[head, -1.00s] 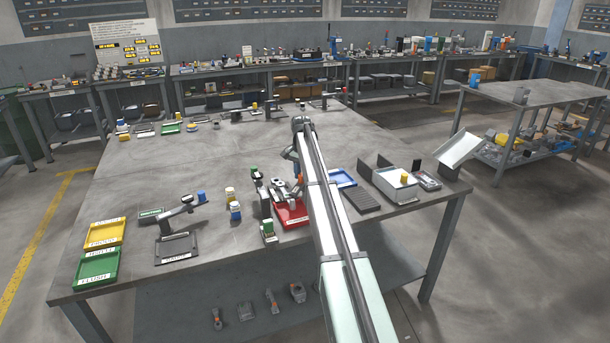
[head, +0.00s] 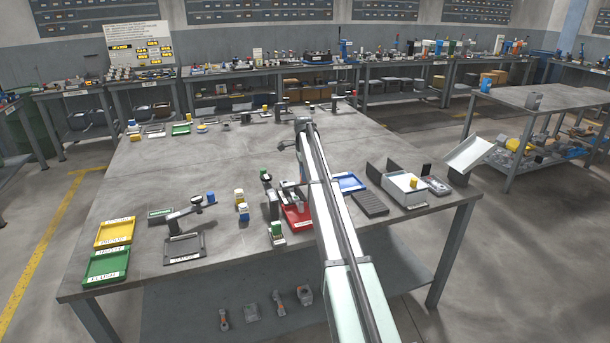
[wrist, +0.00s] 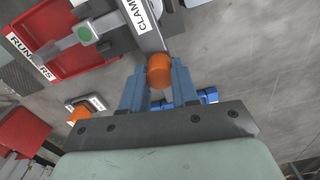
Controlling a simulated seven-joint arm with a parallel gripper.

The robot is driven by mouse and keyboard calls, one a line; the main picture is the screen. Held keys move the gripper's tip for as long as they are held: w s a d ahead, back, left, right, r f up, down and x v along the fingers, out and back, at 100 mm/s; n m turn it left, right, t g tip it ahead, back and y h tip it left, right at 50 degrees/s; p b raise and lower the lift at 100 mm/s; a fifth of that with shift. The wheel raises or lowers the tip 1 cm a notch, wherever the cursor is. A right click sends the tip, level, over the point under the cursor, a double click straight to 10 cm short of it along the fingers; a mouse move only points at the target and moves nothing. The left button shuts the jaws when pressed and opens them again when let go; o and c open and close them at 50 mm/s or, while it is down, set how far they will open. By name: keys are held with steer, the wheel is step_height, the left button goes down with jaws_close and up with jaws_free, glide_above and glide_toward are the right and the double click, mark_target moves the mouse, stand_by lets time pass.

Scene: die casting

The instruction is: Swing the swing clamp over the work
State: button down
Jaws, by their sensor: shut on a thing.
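My gripper (wrist: 158,88) shows in the wrist view, with its two blue-grey fingers closed around an orange ball knob (wrist: 159,68). The knob is at the end of a grey bar (wrist: 148,38) of the swing clamp, beside a white label reading CLAMP (wrist: 148,12). A thinner grey arm with a green dot (wrist: 85,33) reaches over the red runners tray (wrist: 70,58). In the head view the red tray (head: 297,217) is at the front middle of the bench; my own arm hides most of the gripper and knob.
A blue tray (head: 349,182) and a dark ribbed block (head: 370,204) stand right of my arm. Green-topped fixtures (head: 277,229) stand left of the red tray.

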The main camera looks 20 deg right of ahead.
steer(key=shift+w+m, duration=0.15)
steer(key=shift+m, duration=0.15)
stand_by(0.4)
steer(key=c, duration=0.8)
jaws_free()
steer(key=shift+c, duration=0.2)
step_height(320, 180, up, 14)
steer(key=shift+d+f, duration=0.1)
